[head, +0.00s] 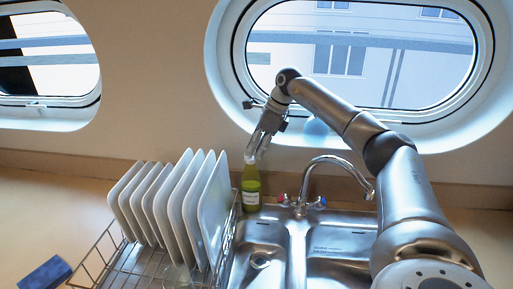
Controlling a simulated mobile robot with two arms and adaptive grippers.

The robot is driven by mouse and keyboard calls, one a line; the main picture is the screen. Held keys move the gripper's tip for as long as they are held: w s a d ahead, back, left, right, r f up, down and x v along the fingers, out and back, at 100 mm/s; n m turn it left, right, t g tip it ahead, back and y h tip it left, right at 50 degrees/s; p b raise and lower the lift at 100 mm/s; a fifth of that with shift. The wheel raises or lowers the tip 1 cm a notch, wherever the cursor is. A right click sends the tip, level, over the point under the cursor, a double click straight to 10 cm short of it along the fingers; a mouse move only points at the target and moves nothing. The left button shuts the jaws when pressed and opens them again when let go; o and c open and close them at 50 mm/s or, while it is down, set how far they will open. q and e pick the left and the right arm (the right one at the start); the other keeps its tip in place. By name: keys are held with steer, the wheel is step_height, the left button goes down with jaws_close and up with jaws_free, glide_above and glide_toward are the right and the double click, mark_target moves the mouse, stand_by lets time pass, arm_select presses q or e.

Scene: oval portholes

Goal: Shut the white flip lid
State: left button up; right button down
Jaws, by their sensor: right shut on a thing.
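A green bottle (251,188) with a pale label stands upright behind the sink, beside the dish rack. Its white flip lid (250,159) is at the top, small and partly covered by my gripper, so I cannot tell how far open it is. My right gripper (256,151) reaches down from above, its fingers shut on the white flip lid at the bottle's top. My left gripper is not in view.
A dish rack (103,247) with several white plates (183,205) stands left of the bottle. The faucet (331,161) and steel sink (300,228) are to the right. A blue sponge (45,273) lies at lower left. Oval portholes (215,55) are in the wall behind.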

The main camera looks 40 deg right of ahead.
steer(key=shift+f, duration=0.15)
steer(key=t+y+b, duration=0.1)
steer(key=b, duration=0.2)
steer(key=f+t+y+b, duration=0.1)
steer(key=t+b, duration=0.1)
steer(key=b, duration=0.2)
steer(key=s+d+t+y+b, duration=0.1)
steer(key=b, duration=0.3)
steer(key=shift+f+y, duration=0.3)
steer(key=shift+f, duration=0.1)
steer(key=c, duration=1.5)
jaws_free()
steer(key=v, duration=1.2)
steer(key=shift+s+f, duration=0.1)
